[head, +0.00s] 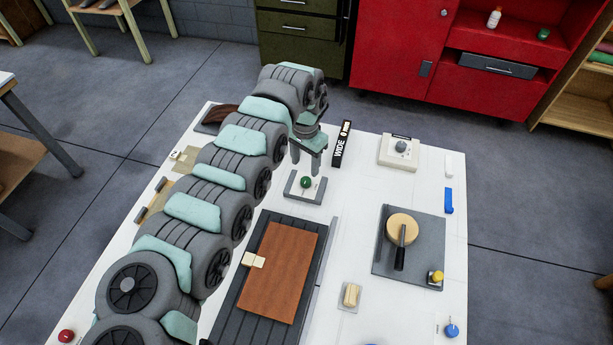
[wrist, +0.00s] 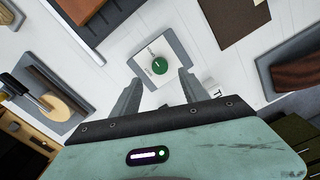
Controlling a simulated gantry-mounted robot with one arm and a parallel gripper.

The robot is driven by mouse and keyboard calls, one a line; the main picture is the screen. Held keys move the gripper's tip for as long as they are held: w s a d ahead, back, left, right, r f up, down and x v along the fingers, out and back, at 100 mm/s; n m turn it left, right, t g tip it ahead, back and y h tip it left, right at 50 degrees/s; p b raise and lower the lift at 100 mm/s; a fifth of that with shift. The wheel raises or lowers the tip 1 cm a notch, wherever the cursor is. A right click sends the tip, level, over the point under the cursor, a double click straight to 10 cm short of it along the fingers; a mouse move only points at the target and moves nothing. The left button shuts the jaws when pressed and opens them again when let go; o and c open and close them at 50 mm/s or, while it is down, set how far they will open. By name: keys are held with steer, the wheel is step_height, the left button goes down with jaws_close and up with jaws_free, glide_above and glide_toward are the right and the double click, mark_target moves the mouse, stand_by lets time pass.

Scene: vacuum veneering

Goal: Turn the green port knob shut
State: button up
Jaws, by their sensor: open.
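The green port knob (head: 305,182) sits on a small light plate in a grey bracket (head: 291,188) on the white table. In the wrist view the round green knob (wrist: 157,65) has a short white mark on top and small print around it, too small to read. My gripper (head: 307,172) is above the knob in the head view. In the wrist view my gripper (wrist: 157,83) has its two fingers spread apart, with the knob ahead of the gap between them. Nothing is held, and I see no contact with the knob.
A black sign (head: 341,144) stands close to the right of my gripper. A brown panel (head: 283,270) lies on a dark slatted platen nearer the front. A white box with a grey dial (head: 400,147) and a grey board (head: 418,268) with a round wooden piece are on the right.

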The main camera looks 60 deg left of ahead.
mark_target(306, 180)
step_height(306, 180, down, 7)
steer(key=shift+f, duration=0.1)
steer(key=shift+c, duration=0.5)
jaws_close()
